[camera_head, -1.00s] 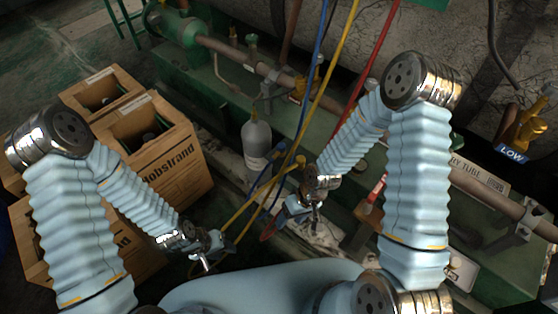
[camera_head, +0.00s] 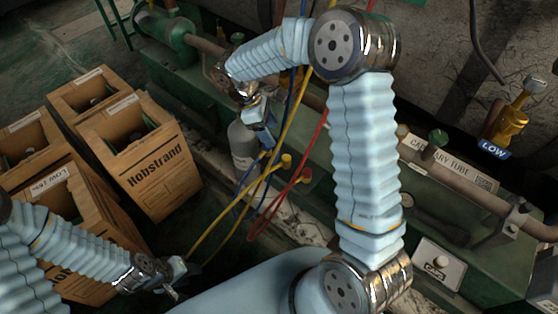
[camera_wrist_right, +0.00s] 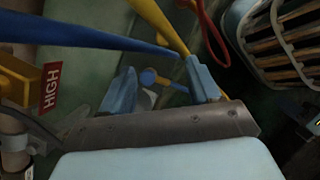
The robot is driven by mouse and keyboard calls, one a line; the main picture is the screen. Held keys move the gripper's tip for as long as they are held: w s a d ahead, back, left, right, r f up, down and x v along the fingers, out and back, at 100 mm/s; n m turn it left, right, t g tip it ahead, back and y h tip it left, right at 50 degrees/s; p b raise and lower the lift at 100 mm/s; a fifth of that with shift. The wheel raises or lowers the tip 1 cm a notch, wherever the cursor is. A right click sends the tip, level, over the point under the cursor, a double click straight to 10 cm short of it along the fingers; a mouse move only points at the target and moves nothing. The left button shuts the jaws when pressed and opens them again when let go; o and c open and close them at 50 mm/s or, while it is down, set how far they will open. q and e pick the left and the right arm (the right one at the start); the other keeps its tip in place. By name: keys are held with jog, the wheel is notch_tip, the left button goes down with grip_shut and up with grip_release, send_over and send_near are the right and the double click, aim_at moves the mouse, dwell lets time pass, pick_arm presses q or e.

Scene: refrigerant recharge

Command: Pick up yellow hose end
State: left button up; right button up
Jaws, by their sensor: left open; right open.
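The yellow hose end (camera_head: 286,160) is a short yellow fitting beside the grey cylinder in the head view, with its yellow hose (camera_head: 232,211) running down-left. My right gripper (camera_head: 262,128) is open, above and left of that end and apart from it. In the right wrist view, its open fingers (camera_wrist_right: 162,88) have a blue round piece (camera_wrist_right: 147,77) and a small yellow piece behind the gap; I cannot tell their depth. A thicker yellow hose (camera_wrist_right: 158,24) passes close to the right finger. My left gripper (camera_head: 177,277) is open at the lower left, near the yellow hose's lower stretch.
A red hose end (camera_head: 305,175) lies just right of the yellow one. The grey cylinder (camera_head: 242,146) stands close to my right gripper. Blue, yellow and red hoses hang from above. Cardboard boxes (camera_head: 150,165) stand at left, and green machinery (camera_head: 405,175) lies at right.

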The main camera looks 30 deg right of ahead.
aim_at(286, 157)
jog(key=x, duration=0.7)
jog(key=shift+s+f, duration=0.1)
jog(key=shift+f, duration=0.1)
jog(key=x, duration=0.5)
jog(key=shift+s+f, duration=0.15)
jog(key=shift+s, duration=0.15)
jog(key=shift+c, duration=0.3)
jog(key=c, duration=1)
